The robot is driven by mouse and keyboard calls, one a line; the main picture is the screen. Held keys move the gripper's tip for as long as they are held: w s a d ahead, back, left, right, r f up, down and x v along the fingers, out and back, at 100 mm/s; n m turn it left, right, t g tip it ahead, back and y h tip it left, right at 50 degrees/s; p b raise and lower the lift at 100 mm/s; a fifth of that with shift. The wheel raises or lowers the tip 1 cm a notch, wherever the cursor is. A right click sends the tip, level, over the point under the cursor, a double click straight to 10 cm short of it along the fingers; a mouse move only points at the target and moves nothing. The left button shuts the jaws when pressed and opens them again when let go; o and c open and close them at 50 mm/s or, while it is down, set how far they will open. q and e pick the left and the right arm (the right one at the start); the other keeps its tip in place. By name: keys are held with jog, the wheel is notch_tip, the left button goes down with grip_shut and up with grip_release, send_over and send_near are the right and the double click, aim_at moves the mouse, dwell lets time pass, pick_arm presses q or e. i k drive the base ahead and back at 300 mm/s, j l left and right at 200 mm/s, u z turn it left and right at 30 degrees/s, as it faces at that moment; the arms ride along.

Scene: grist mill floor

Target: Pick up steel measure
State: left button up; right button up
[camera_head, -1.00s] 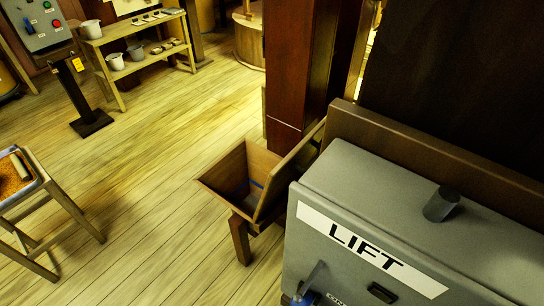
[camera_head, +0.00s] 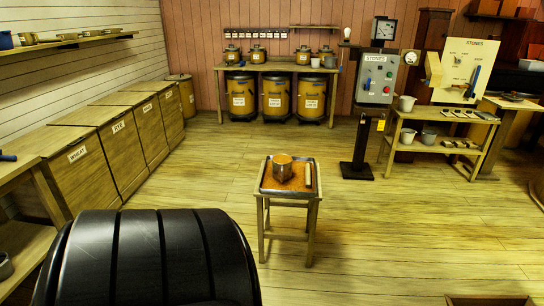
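A small steel cup filled with orange-brown grain, which looks like the steel measure (camera_head: 283,170), stands upright in a shallow metal-rimmed tray (camera_head: 262,186) of orange grain. The tray sits on top of a small wooden stand (camera_head: 262,222) in the middle of the floor. A pale roller-like stick (camera_head: 308,175) lies at the tray's right side. Neither of my grippers is in view. A large black ribbed part, probably mine, fills the lower left.
Wooden bins (camera_head: 117,146) line the left wall. A bench (camera_head: 285,68) with yellow drums stands at the back. A control post (camera_head: 363,140) and a shelf (camera_head: 452,139) with pots stand at the right. Floor around the stand is mostly clear.

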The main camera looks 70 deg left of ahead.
aim_at(282, 170)
jog(key=j+u, duration=0.1)
jog(key=u, duration=0.25)
jog(key=k+j+u, duration=0.1)
jog(key=u, duration=0.3)
jog(key=j+u, duration=0.15)
jog(key=u, duration=1.1)
jog(key=i+u, duration=0.15)
jog(key=i, duration=0.45)
jog(key=i+l+u, duration=0.1)
jog(key=i, duration=0.55)
jog(key=l, duration=0.1)
